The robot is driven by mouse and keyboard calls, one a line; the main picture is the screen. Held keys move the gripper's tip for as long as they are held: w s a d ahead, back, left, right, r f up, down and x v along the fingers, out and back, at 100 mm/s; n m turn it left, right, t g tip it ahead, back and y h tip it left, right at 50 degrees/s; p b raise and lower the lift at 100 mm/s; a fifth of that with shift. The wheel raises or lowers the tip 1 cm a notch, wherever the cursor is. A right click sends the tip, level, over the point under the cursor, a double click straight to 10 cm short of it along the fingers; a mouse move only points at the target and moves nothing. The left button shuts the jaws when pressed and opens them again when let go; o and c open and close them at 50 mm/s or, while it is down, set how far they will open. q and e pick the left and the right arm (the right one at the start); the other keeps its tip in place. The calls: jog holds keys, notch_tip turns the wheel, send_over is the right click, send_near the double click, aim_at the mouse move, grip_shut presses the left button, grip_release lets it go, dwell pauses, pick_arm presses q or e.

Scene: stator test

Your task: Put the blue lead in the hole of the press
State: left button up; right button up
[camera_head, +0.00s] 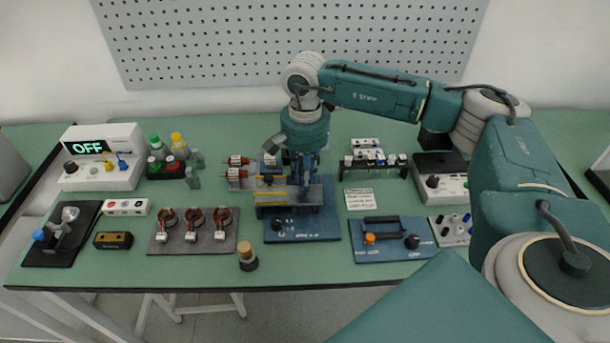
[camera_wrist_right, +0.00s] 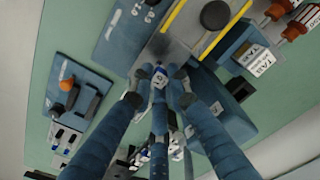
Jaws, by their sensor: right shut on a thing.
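My right gripper (camera_head: 303,178) points down over the press (camera_head: 302,225), a blue-based fixture with yellow bars in the middle of the table. In the right wrist view its blue fingers (camera_wrist_right: 160,84) are shut on a small white and blue piece, which looks like the blue lead (camera_wrist_right: 158,82). The fingers cover much of the piece. In that view the press's grey plate and yellow bar (camera_wrist_right: 222,28) lie just beyond the fingertips. The hole cannot be made out, and I cannot tell whether the lead touches the press. My left gripper is not in view.
A black rack (camera_head: 374,167) with several small pieces stands behind to the right. A blue fixture with a black handle (camera_head: 390,238) lies right of the press. A plate with three copper coils (camera_head: 193,240) lies left. A meter reading OFF (camera_head: 100,175) stands far left.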

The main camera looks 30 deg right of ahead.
jog(key=shift+f, duration=0.5)
jog(key=shift+f+b, duration=0.2)
jog(key=shift+b, duration=0.2)
jog(key=shift+f+b, duration=0.65)
jog(key=shift+f, duration=0.15)
jog(key=o, duration=0.9)
jog(key=shift+r, duration=0.1)
notch_tip(320, 180, up, 12)
jog(key=shift+s+a+f, duration=0.1)
